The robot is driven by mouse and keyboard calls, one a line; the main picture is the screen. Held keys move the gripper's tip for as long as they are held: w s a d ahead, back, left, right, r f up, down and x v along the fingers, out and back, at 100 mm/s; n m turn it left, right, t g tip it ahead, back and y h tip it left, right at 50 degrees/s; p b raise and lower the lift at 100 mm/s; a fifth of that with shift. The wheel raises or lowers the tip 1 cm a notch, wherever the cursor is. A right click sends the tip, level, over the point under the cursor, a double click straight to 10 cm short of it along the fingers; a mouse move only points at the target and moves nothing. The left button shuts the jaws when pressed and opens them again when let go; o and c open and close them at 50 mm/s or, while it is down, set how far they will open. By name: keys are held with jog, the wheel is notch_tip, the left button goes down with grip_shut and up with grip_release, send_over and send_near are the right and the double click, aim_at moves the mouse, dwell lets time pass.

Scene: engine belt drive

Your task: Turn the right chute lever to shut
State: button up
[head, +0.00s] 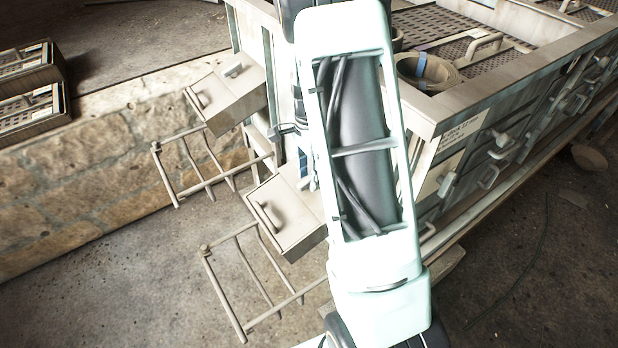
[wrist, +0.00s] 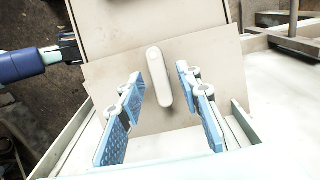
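A pale, rounded lever (wrist: 158,80) stands out from a flat beige plate (wrist: 215,55) in the wrist view. It points up and down in that picture, leaning slightly. My gripper (wrist: 161,92) is open, with one blue finger on each side of the lever. A gap shows on both sides; I cannot tell the depth between fingertips and plate. In the head view my white arm covers the middle, and the lever cannot be made out there. Whether this is the right chute's lever, the frames do not settle.
In the head view, two beige boxes with handles, an upper one (head: 228,92) and a lower one (head: 287,218), stick out left of my arm. Wire racks (head: 250,285) project near them. A large bench (head: 455,108) with side handles stands right. Bare floor lies at lower left.

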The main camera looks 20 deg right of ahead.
jog(key=shift+f, duration=0.45)
grip_shut()
